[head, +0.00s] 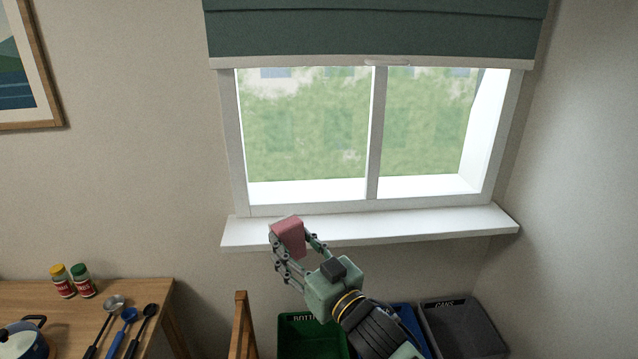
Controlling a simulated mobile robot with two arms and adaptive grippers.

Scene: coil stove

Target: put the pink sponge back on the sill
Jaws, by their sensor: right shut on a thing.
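The pink sponge (289,236) is held between the fingers of my right gripper (290,245), which is shut on it. In the head view the sponge overlaps the left part of the white sill (420,223) below the window. I cannot tell whether the sponge touches the sill or is held in front of it. The visible top of the sill is bare to the right of the sponge. My left gripper is not in view.
A wooden table (145,292) at lower left holds two spice jars (72,281), several utensils and a pot (22,340). Below the sill stand a green bin (300,335), a blue bin and a grey bin (465,325). A wooden post (241,320) rises left of the bins.

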